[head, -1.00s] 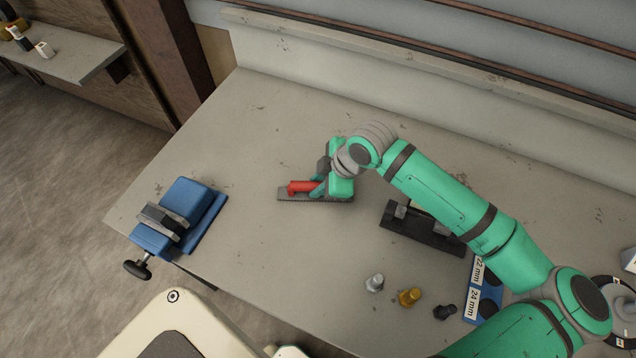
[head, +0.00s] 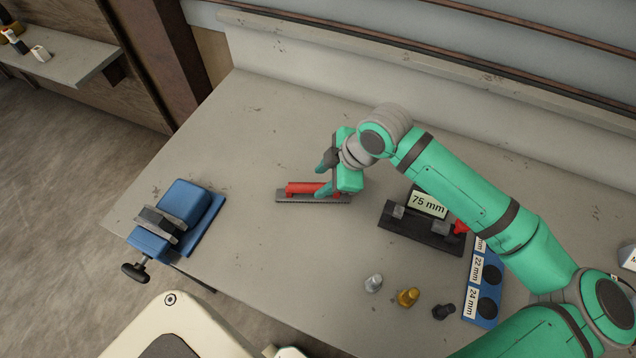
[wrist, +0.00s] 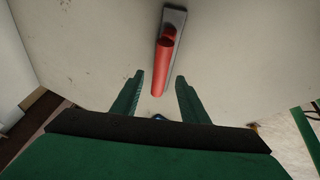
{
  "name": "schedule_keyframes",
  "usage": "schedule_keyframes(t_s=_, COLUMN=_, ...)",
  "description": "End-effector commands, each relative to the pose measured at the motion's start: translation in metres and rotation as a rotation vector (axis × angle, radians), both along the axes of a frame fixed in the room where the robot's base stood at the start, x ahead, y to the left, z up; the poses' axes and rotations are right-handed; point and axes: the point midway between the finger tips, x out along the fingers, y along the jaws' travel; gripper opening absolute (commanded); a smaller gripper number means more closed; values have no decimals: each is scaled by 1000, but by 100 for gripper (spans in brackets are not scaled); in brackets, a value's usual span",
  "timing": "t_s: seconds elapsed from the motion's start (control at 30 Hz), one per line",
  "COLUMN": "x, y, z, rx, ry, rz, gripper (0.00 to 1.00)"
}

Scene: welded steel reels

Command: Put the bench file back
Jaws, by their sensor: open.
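The bench file (head: 283,197) lies flat on the bench top. It is a dark grey toothed strip with a red round handle (head: 302,188) along its top. In the wrist view, the red handle (wrist: 165,62) lies ahead, roughly in line with the space between my fingers, with the grey strip (wrist: 177,20) beyond. My gripper (head: 324,178) is open and empty, at the right end of the file and seemingly just above it. Both spread fingers show in the wrist view (wrist: 160,80). The gripper covers part of the file's right end in the head view.
A black holder (head: 402,232) with a 75 mm label (head: 428,204) stands right of the file. A blue plate (head: 468,312) carries size labels. Silver (head: 374,283), yellow (head: 408,297) and dark (head: 443,312) small parts stand nearby. A blue vise (head: 180,212) sits left. The bench's middle is clear.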

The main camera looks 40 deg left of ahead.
Motion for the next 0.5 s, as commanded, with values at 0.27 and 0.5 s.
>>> schedule_keyframes(t_s=0.27, x=4, y=-22, z=46, rx=-1, ry=-2, rz=0, gripper=40)
schedule_keyframes(t_s=0.5, x=5, y=-30, z=63, rx=0, ry=0, rz=0, gripper=40)
